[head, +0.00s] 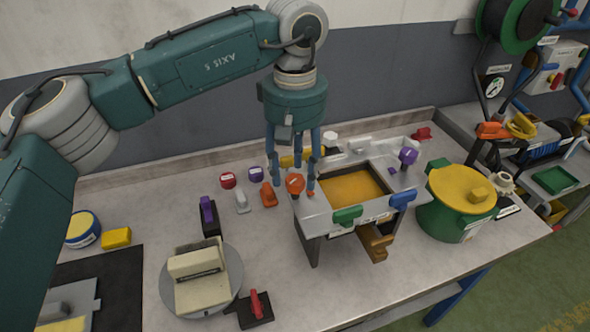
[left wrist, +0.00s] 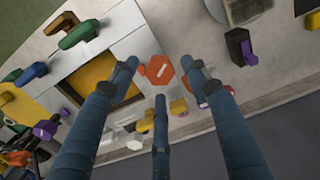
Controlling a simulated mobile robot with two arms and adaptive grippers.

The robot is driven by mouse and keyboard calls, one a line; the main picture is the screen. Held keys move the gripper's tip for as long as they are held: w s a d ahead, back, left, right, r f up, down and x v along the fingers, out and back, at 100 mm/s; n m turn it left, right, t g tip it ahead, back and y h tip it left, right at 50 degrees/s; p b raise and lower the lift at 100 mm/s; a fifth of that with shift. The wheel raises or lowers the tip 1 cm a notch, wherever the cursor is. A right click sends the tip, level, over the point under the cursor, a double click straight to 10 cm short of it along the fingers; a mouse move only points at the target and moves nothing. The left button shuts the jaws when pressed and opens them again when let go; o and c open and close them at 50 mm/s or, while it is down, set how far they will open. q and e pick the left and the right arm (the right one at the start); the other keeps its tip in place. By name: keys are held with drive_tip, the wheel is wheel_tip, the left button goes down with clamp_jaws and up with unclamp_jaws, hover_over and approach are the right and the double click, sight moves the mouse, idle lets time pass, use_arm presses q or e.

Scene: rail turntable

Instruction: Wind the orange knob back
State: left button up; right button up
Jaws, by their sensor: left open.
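The orange knob (head: 295,184) is six-sided with a white line on its face. It sits at the left corner of a grey metal frame (head: 318,222) with an orange-yellow panel (head: 356,187) inside. In the left wrist view the knob (left wrist: 159,71) lies between my fingertips, its face towards the camera. My left gripper (head: 292,178) points down at the knob with its three blue fingers spread open around it. The left wrist view shows the open fingers (left wrist: 160,76) too; I cannot tell whether any touches the knob. My right gripper is not in view.
A green handle (head: 347,216), a blue handle (head: 402,200) and a purple knob (head: 408,156) are on the frame. An orange lever (head: 268,195) and a red knob (head: 228,180) stand left of it. A green pot (head: 440,220) with yellow lid stands right.

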use_arm(q)
drive_tip(key=shift+f, duration=0.9)
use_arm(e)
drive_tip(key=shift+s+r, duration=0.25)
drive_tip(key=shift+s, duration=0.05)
use_arm(q)
drive_tip(key=shift+c, duration=0.5)
drive_tip(key=c, duration=1)
drive_tip(key=shift+c, duration=0.2)
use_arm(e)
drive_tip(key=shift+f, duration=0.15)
